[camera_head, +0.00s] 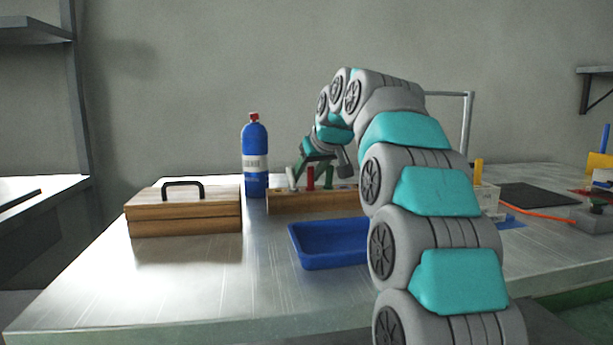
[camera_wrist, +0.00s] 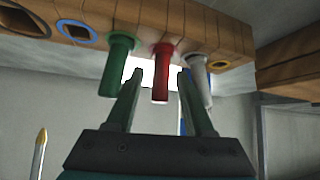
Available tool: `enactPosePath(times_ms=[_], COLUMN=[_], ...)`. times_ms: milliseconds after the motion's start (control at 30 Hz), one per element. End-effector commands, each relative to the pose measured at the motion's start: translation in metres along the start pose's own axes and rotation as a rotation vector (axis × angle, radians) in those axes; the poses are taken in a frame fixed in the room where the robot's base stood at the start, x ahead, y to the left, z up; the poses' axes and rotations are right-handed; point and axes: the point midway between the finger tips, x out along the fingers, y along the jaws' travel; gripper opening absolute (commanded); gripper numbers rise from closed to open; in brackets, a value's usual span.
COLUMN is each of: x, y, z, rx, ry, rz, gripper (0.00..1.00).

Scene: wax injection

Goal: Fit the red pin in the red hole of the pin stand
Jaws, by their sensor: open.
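The wooden pin stand (camera_head: 300,202) is behind the blue tray, and it fills the top of the wrist view (camera_wrist: 225,18), which looks upside down. The red pin (camera_head: 310,179) is upright at the stand between a white pin (camera_head: 292,178) and a green pin (camera_head: 328,180). In the wrist view the red pin (camera_wrist: 161,85) meets the stand at a red collar; how deep it sits is hidden. My gripper (camera_wrist: 160,72) is open, with one finger on each side of the red pin and visible gaps. In the head view my gripper is small and partly hidden.
A blue tray (camera_head: 297,246) is in front of the stand. A blue bottle (camera_head: 255,185) stands behind, left of the stand. A wooden box with a black handle (camera_head: 184,218) is at left. A black mat (camera_head: 540,195) lies at right. The table's front left is clear.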

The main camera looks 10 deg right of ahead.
Motion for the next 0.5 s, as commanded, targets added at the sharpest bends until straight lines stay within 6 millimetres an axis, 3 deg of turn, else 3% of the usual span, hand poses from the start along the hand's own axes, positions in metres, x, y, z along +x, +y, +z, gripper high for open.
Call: enactPosePath(times_ms=[500], x=[-0.07], y=[0.0], z=[-0.001], rx=[0.0], ry=[0.002], rz=[0.001], gripper=[0.53])
